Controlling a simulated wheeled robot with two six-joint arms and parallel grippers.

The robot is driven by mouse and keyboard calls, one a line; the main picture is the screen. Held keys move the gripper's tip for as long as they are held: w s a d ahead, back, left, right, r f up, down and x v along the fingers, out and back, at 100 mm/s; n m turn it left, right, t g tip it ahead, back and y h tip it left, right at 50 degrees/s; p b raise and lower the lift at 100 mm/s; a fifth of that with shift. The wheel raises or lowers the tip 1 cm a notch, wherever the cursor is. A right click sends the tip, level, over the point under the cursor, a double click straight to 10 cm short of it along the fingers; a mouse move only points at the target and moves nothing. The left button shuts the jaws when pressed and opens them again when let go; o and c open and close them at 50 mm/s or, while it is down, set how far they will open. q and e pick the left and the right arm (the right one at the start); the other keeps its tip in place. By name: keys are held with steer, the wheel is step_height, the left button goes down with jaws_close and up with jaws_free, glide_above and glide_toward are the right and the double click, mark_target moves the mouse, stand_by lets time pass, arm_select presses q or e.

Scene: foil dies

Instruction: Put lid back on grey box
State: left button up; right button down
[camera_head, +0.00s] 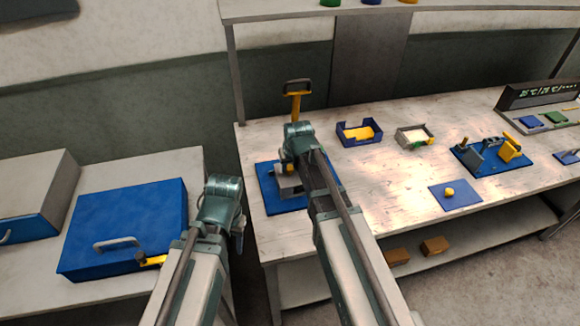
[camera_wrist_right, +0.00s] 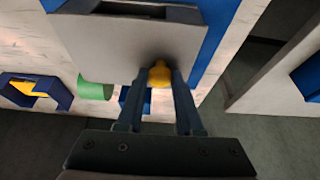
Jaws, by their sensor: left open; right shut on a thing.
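In the right wrist view, my right gripper (camera_wrist_right: 159,95) is shut on the yellow knob (camera_wrist_right: 159,73) of a flat grey lid (camera_wrist_right: 125,42). A dark recess shows past the lid's far edge. In the head view, the right gripper (camera_head: 292,168) is over a grey box (camera_head: 288,188) on a blue mat (camera_head: 268,196), partly hidden by my arm. I cannot tell whether the lid touches the box. My left gripper (camera_head: 238,232) is open and empty, hanging in the gap between the two tables.
A blue case (camera_head: 130,215) with a handle stands on the left table. Right of the box are a blue bin (camera_head: 348,142), a grey bin (camera_head: 402,139), a blue plate with a yellow knob (camera_head: 465,199) and a fixture board (camera_head: 478,170).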

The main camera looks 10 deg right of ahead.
steer(key=shift+c, duration=2.4)
jaws_free()
steer(key=shift+o, duration=0.2)
steer(key=o, duration=0.4)
steer(key=shift+o, duration=0.2)
steer(key=shift+r, duration=0.15)
steer(key=shift+r+p, duration=2.35)
steer(key=shift+p, duration=0.2)
steer(key=shift+r+p, duration=1.05)
